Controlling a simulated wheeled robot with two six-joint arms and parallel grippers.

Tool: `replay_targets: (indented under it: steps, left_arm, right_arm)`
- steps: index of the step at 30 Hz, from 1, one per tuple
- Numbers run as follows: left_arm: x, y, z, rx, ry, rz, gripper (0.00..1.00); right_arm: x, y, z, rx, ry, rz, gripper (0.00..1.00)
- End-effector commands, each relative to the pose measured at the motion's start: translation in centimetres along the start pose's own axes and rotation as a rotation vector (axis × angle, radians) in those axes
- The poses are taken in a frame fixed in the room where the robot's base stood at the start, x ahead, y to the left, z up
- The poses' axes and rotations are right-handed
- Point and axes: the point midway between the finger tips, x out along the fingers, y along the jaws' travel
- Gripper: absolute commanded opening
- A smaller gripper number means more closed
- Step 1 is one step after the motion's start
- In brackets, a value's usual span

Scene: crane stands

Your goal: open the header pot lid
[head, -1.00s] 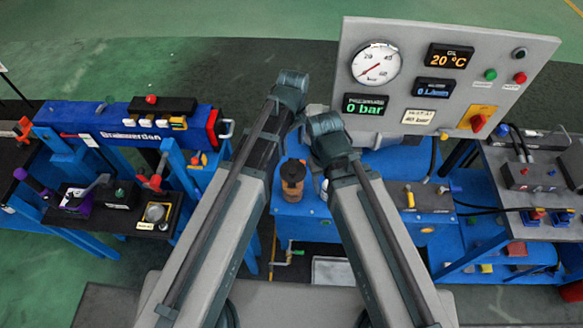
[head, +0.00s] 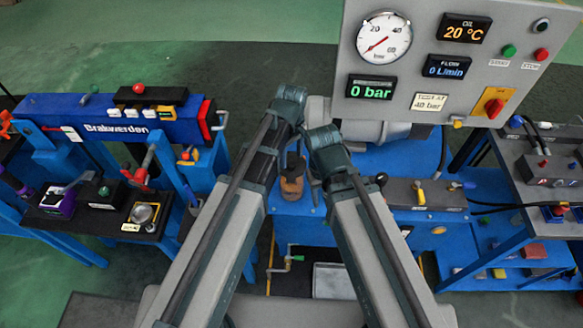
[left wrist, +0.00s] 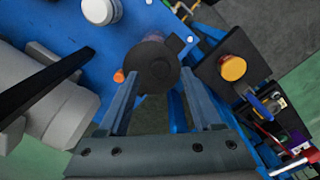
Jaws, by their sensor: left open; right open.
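The header pot (head: 291,184) is an amber-brown jar with a dark top, standing on the blue unit between my two arms in the head view. Its lid (left wrist: 152,66) shows from above in the left wrist view as a dark round disc with a tab at its upper right. My left gripper (left wrist: 160,92) is open, its two fingers pointing at the lid, one on each side of its near edge in the picture. I cannot tell whether they touch it. The lid looks closed.
A grey gauge panel (head: 455,80) stands behind the blue unit (head: 310,232). A white round cap (left wrist: 100,10) and a grey motor (left wrist: 65,108) lie near the lid. A yellow-orange knob (left wrist: 233,68) on a dark box is to its right. A blue test bench (head: 105,116) stands left.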

Motion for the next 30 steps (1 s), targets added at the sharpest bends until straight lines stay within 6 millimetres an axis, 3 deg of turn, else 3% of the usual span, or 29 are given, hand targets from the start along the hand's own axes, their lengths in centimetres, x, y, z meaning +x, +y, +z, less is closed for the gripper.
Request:
replay_targets:
  steps: [1,4,16,27,30]
  left_arm:
    - [1.3,0.0,0.0,0.0,0.0,0.0,0.66]
    - [2.1,0.0,0.0,0.0,0.0,0.0,0.66]
    - [2.4,0.0,0.0,0.0,0.0,0.0,0.65]
    - [2.4,0.0,0.0,0.0,0.0,0.0,0.0]
    - [2.4,0.0,0.0,0.0,0.0,0.0,0.0]
  right_arm:
    - [1.3,-0.1,-0.1,0.0,0.0,0.0,0.5]
    - [2.1,-0.2,-0.1,0.0,0.0,0.0,0.5]
    - [2.4,-0.2,-0.1,0.0,0.0,0.0,0.5]
    - [2.4,-0.2,-0.1,0.0,0.0,0.0,0.5]
    - [2.4,-0.2,-0.1,0.0,0.0,0.0,0.5]
